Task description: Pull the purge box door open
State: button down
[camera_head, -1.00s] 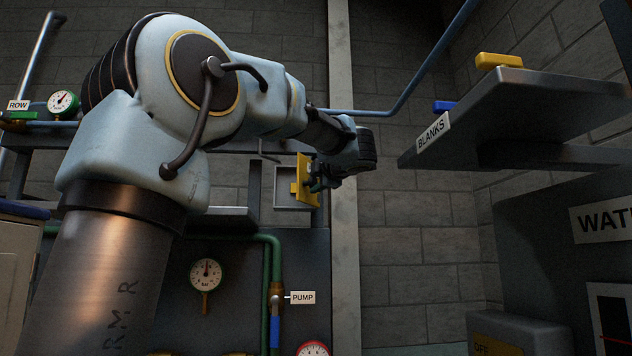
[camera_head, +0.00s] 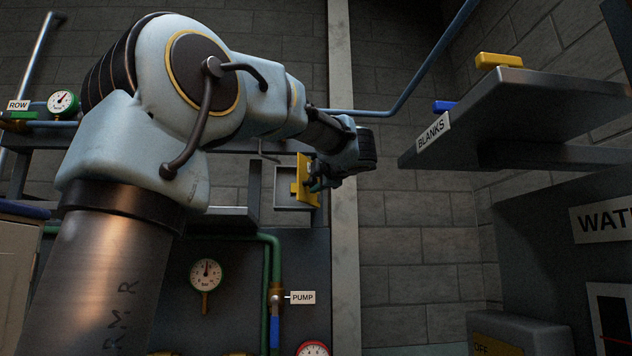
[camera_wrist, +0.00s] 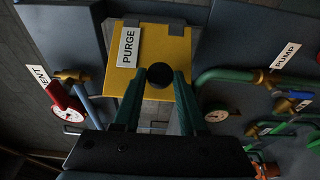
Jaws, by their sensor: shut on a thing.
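The purge box door (camera_wrist: 180,50) is a yellow panel with a white PURGE label in the wrist view. Its round black knob (camera_wrist: 160,76) sits between the green fingers of my gripper (camera_wrist: 157,82), which is shut on it. In the head view the yellow door (camera_head: 303,182) stands out from the grey purge box (camera_head: 292,199), whose front looks at least partly uncovered. My gripper (camera_head: 318,180) is at the door's right side there, small and partly hidden by my wrist. How far the door has swung is hard to tell.
A concrete post (camera_head: 343,240) stands just right of the box. The BLANKS shelf (camera_head: 500,110) juts out at right. Below are green pipes, the PUMP valve (camera_head: 276,302) and a gauge (camera_head: 206,274).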

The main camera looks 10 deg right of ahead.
jog(key=shift+d, duration=0.1)
jog(key=d+p, duration=0.1)
jog(key=d, duration=0.2)
jog(key=shift+s, duration=0.2)
jog(key=shift+c, duration=2.3)
grip_release()
